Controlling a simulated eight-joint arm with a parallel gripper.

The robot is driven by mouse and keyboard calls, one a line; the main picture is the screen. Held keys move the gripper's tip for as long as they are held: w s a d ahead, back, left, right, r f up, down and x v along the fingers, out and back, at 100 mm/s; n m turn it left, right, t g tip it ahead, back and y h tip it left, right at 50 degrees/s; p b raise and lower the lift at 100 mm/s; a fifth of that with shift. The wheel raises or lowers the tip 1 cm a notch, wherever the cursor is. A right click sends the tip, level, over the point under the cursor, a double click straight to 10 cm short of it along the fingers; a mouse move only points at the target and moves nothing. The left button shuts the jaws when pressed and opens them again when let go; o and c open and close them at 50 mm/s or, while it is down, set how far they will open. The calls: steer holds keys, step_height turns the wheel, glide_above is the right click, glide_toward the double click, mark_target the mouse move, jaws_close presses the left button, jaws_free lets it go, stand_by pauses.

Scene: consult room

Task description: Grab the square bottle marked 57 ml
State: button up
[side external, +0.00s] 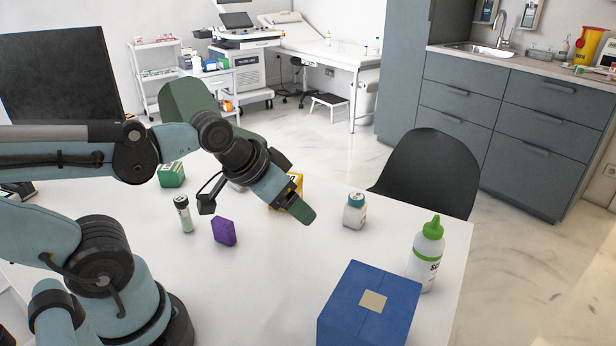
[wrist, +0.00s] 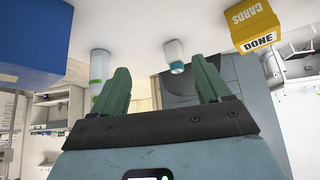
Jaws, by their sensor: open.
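A small white bottle with a teal cap (side external: 355,211) stands upright on the white table, towards its far right edge. It looks like the square bottle, but its marking is too small to read. In the wrist view, which is upside down, the white bottle (wrist: 173,48) hangs cap-down between and beyond my green fingers. My gripper (side external: 304,214) is above the table, to the left of the bottle and apart from it. Its two fingers (wrist: 163,72) are spread wide with nothing between them.
A blue box (side external: 345,308) and a green-capped squeeze bottle (side external: 428,258) stand at the front right. A yellow cards box (wrist: 256,26) is partly behind my gripper in the side view. A purple block (side external: 223,231), a small vial (side external: 184,214) and a green box (side external: 171,175) stand left.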

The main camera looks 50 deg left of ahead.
steer(key=w+r+n+g, duration=0.2)
steer(key=w+r+g, duration=0.15)
steer(key=w, duration=0.45)
steer(key=n+g, duration=0.2)
steer(key=g, duration=0.1)
glide_above(355, 210)
steer(key=a, duration=0.1)
step_height(355, 210, down, 3)
steer(key=shift+w+f, duration=0.1)
steer(key=shift+f, duration=0.1)
steer(key=shift+w+a+f+g, duration=0.1)
steer(key=shift+w+f+g, duration=0.25)
steer(key=shift+w+f, duration=0.05)
steer(key=shift+f, duration=0.3)
step_height(355, 210, down, 6)
steer(key=shift+f, duration=0.15)
steer(key=shift+w+a+f, duration=0.1)
steer(key=shift+w+f, duration=0.1)
steer(key=shift+f, duration=1.15)
steer(key=shift+w+a+f, duration=0.1)
steer(key=shift+w+f, duration=0.1)
steer(key=shift+f, duration=1.1)
steer(key=shift+c, duration=0.2)
